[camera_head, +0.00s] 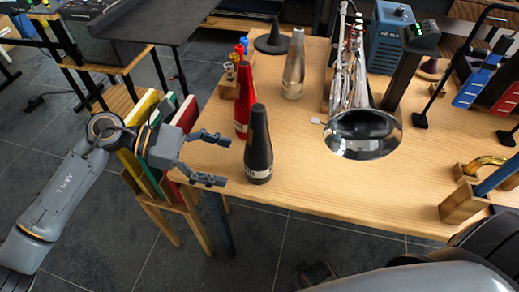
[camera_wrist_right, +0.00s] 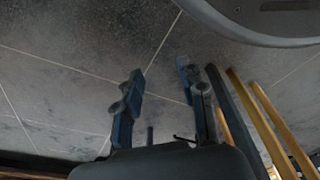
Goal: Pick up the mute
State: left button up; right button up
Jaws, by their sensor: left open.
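A black cone-shaped mute (camera_head: 258,145) with a pale band near its base stands upright near the table's front left edge. A red mute (camera_head: 243,103) stands behind it, partly hidden by it, and a silver-grey mute (camera_head: 293,66) stands further back. My left gripper (camera_head: 217,160) is open and empty, its two fingers pointing right toward the black mute, with a gap between them. My right gripper shows in the right wrist view (camera_wrist_right: 161,82), its fingers apart with nothing between them, above the dark tiled floor.
A silver trumpet (camera_head: 362,130) lies to the right, bell toward me. A blue box (camera_head: 388,45), small colored bottles (camera_head: 240,48) and a black cone (camera_head: 273,38) are behind.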

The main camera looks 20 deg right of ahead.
aim_at(247, 138)
pick_arm(q)
jog(key=x, duration=0.6)
jog(key=shift+s+d+p, duration=0.2)
jog(key=shift+p, duration=0.15)
pick_arm(e)
jog(key=shift+s+d+f, duration=0.1)
jog(key=shift+s+f, duration=0.7)
jog(key=shift+f, duration=0.2)
pick_arm(q)
jog(key=shift+c, duration=0.3)
jog(key=c, duration=1.2)
jog(key=shift+r, duration=4.95)
jog(key=shift+c, duration=0.2)
pick_arm(e)
jog(key=shift+s+d+f, duration=0.1)
jog(key=shift+s+f, duration=0.25)
jog(key=shift+s, duration=0.1)
